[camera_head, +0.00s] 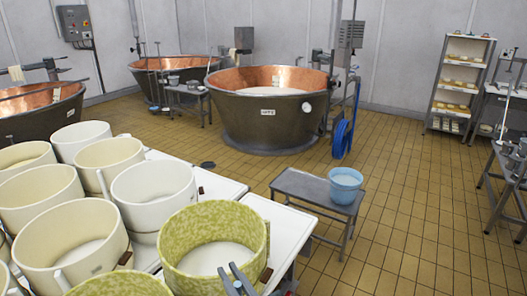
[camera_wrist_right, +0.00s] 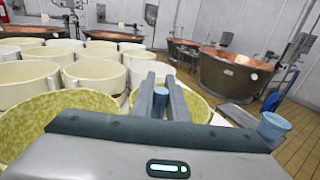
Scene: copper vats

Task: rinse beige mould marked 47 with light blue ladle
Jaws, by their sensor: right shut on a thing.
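My right gripper (camera_head: 237,280) is at the bottom of the head view, over the near right part of a green-speckled mould (camera_head: 190,221). In the right wrist view its fingers (camera_wrist_right: 160,88) are closed on a blue cylindrical piece, which looks like part of the light blue ladle (camera_wrist_right: 160,104). The rest of the ladle is hidden. Several cream and beige moulds, such as one (camera_head: 70,240) to the left and one (camera_head: 150,188) behind, crowd the white table. No number 47 is legible on any of them. My left gripper is out of view.
A light blue bucket (camera_head: 345,188) with whitish liquid stands on a grey metal bench (camera_head: 300,190) right of the table. A large copper-lined vat (camera_head: 264,118) stands behind. Tiled floor (camera_head: 410,215) is clear toward the shelf rack (camera_head: 460,85).

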